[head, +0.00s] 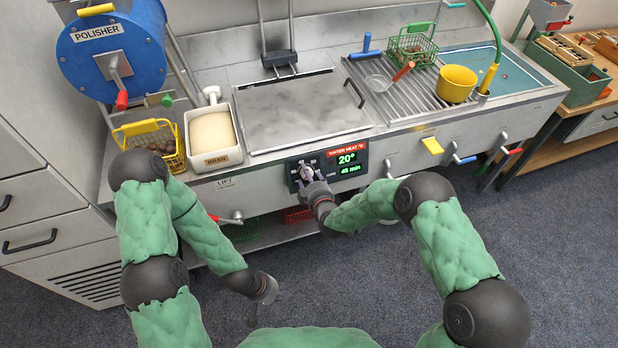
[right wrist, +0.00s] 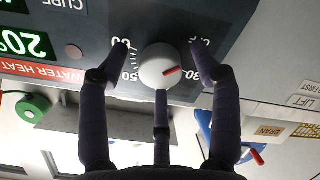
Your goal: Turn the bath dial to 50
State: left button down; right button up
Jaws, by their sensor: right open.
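The bath dial (right wrist: 158,66) is a round white knob with a red pointer on a dark panel (head: 293,180). The wrist picture is upside down; the scale shows 30 on the right and 50 and 60 on the left, and the pointer faces the 30 side. The display (head: 347,158) reads 20°. My right gripper (head: 309,182) is at the dial. In the right wrist view its fingers (right wrist: 160,58) stand apart around the knob, with gaps at both sides. My left gripper (head: 262,302) hangs low in front of the counter, away from the dial; its fingers are unclear.
Above the panel is a lidded bath (head: 290,112) with a black handle. A bran box (head: 222,160) and yellow basket (head: 176,157) stand to its left. A drain rack, green basket (head: 411,48) and yellow bucket (head: 455,84) are at right. Levers (head: 462,158) stick out along the front.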

jog(key=c, duration=1.1)
jog(key=shift+c, duration=0.2)
